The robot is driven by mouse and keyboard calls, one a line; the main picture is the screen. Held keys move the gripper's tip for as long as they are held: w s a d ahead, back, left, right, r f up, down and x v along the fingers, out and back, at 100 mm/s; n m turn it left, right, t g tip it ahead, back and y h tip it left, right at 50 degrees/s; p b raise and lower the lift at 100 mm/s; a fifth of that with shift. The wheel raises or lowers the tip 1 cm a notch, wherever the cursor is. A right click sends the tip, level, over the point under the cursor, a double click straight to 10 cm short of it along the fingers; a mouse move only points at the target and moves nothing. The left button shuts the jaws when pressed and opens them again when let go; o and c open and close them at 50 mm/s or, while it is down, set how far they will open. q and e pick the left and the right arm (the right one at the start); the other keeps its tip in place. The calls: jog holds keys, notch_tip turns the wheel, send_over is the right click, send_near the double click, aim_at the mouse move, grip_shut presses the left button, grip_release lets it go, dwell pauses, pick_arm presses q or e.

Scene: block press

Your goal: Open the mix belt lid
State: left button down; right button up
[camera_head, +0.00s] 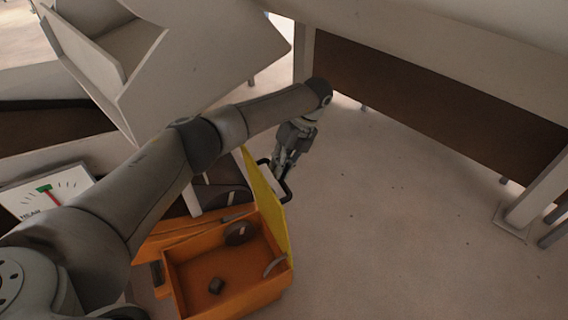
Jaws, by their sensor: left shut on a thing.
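The mix belt lid (265,196) is a yellow panel at the right side of an orange box (236,304). It stands raised and tilted, and the inside of the box shows. A black handle (289,192) sticks out from the lid's outer side. My left gripper (283,164) is at the handle and shut on it, pointing down. The finger contact is small and partly dark. My right gripper is not in view.
A white dial panel (46,195) stands at the left. Pale machine housings fill the back. The floor (400,240) at the right is clear.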

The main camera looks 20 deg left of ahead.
pick_arm(q)
jog(key=shift+s+d+f+g, duration=0.15)
jog(key=shift+s+f, duration=0.1)
jog(key=shift+f, duration=0.3)
jog(key=shift+s+a+f+g, duration=0.1)
jog(key=shift+s+f+g, duration=0.1)
jog(key=shift+f, duration=0.35)
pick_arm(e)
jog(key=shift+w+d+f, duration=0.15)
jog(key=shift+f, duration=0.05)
pick_arm(q)
jog(key=c, duration=1.9)
grip_release()
jog(key=o, duration=0.4)
jog(key=shift+w+f, duration=0.3)
jog(key=shift+w, duration=0.05)
jog(key=shift+o, duration=0.2)
jog(key=v, duration=0.8)
jog(key=shift+s+r, duration=0.15)
jog(key=shift+s, duration=0.1)
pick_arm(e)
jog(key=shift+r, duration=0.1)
